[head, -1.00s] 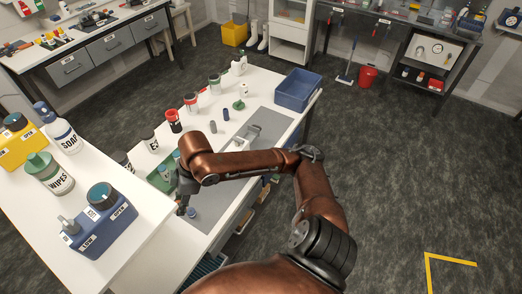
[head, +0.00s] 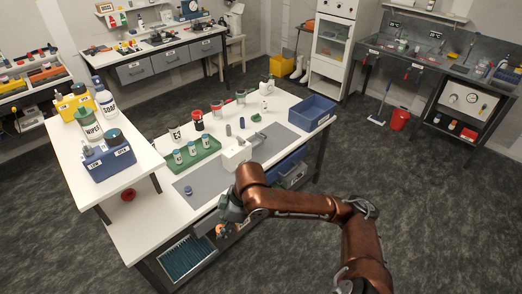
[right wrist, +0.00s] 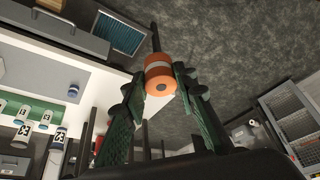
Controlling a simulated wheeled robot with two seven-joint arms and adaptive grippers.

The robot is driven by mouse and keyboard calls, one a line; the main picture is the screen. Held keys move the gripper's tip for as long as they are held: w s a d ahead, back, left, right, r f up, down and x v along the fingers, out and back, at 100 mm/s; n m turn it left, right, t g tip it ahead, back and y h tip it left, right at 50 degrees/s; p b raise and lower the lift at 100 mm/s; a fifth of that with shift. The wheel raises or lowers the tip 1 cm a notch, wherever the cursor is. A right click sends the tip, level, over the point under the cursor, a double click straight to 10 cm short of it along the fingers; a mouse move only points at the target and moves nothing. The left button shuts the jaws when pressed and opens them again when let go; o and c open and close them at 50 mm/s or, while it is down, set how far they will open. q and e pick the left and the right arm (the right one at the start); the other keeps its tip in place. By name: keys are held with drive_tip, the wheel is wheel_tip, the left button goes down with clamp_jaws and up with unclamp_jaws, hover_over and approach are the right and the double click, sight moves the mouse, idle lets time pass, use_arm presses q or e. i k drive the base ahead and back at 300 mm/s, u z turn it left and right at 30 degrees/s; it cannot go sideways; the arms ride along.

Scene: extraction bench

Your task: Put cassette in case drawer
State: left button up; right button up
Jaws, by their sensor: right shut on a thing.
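My right gripper (right wrist: 158,90) is shut on an orange cylinder (right wrist: 159,76) with a pale band, held between its fingertips. No label shows that names it as the cassette. In the head view, this gripper (head: 228,212) is at the front edge of the white bench, below the worktop's height as far as I can tell. An open drawer (head: 188,258) with a ribbed teal inside juts out under the bench, left of the gripper; it also shows in the right wrist view (right wrist: 121,34). My left gripper is out of sight.
On the white bench (head: 148,222) stand a green tray (head: 207,161) with labelled vials, a small blue-capped piece (head: 188,190), a white box (head: 236,153) and a blue bin (head: 312,112). A blue drawer (head: 290,167) sits under the bench, right.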

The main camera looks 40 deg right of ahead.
sight(256, 140)
drive_tip(key=z, duration=1.1)
drive_tip(key=i, duration=2.1)
drive_tip(key=u, duration=0.65)
